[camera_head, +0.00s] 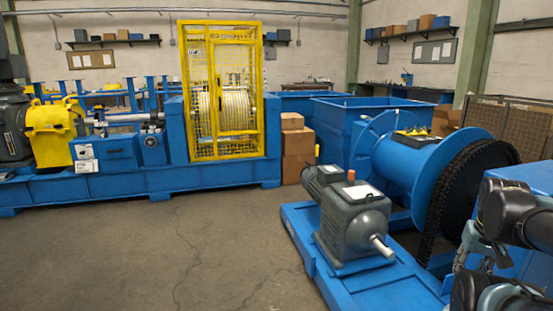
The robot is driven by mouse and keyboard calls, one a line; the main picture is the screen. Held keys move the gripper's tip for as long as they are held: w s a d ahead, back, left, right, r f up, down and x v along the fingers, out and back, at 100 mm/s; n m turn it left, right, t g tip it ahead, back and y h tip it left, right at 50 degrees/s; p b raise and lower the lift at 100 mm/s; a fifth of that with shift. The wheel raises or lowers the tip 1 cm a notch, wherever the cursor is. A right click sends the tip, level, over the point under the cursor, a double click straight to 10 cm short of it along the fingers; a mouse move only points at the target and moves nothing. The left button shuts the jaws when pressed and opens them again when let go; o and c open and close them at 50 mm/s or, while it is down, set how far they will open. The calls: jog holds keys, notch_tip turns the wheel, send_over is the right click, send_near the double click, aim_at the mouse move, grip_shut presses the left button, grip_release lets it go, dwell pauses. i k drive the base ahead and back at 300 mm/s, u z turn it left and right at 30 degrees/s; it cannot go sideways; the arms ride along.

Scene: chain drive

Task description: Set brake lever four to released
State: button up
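No lever that I can make out as brake lever four shows in the head view, and no number four is readable. A blue drum (405,170) with a large dark chain wheel (465,190) stands at the right. A grey motor and gearbox (350,215) with a bare shaft end sits on a blue base in front of it. A small orange part (351,175) stands up on the gearbox; I cannot tell what it is. Dark links of my arm show at the lower right edge. My gripper's fingers are not in view.
A long blue machine bed (110,187) with a yellow guard (52,133) and a yellow mesh cage (222,90) runs along the left and back. Cardboard boxes (297,140) stand beside the cage. Blue bins (345,105) stand behind. The concrete floor (180,250) at front left is clear.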

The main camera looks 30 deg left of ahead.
aim_at(316, 154)
jog(key=u, duration=2.45)
jog(key=i, duration=4.25)
jog(key=z, duration=1.4)
